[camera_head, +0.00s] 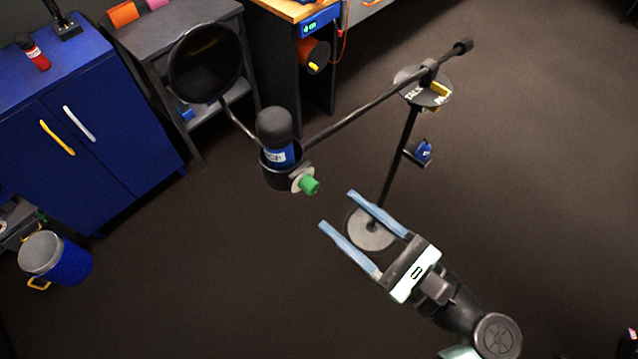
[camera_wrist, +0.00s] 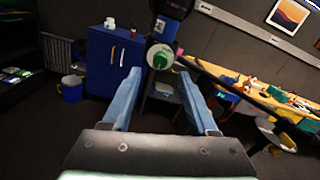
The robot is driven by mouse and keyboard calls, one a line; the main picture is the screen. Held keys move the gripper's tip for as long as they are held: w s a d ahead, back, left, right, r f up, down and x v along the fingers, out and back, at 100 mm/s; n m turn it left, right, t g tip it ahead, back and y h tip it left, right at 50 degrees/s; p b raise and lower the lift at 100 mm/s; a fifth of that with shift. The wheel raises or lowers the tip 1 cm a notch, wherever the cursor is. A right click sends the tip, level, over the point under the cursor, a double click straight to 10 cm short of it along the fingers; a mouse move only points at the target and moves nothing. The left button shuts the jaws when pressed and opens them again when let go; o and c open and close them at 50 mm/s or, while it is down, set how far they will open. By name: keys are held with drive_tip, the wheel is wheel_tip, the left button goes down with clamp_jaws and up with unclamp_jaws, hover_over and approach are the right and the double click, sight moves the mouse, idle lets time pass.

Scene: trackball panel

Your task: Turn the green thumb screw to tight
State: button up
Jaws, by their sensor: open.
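The green thumb screw (camera_head: 309,186) sticks out of a pale round disc on the side of the microphone mount (camera_head: 277,174), which holds a dark microphone (camera_head: 276,126) with a blue band. My gripper (camera_head: 336,208) is open and empty, its two long blue fingers pointing toward the screw from the lower right, apart from it. In the wrist view the screw (camera_wrist: 160,61) shows face-on, above and between the fingertips (camera_wrist: 160,79). How tight the screw is cannot be told.
A thin boom arm (camera_head: 370,107) runs from the mount to a stand (camera_head: 400,150) with a round base (camera_head: 371,230). A round pop filter (camera_head: 205,62) hangs beside the microphone. Blue cabinets (camera_head: 90,130) stand at left. The floor around is open.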

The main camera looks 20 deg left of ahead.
sight(315, 190)
drive_tip(key=x, duration=0.6)
drive_tip(key=shift+a+p, duration=0.1)
drive_tip(key=shift+p, duration=0.3)
drive_tip(key=shift+c, duration=0.2)
clamp_jaws()
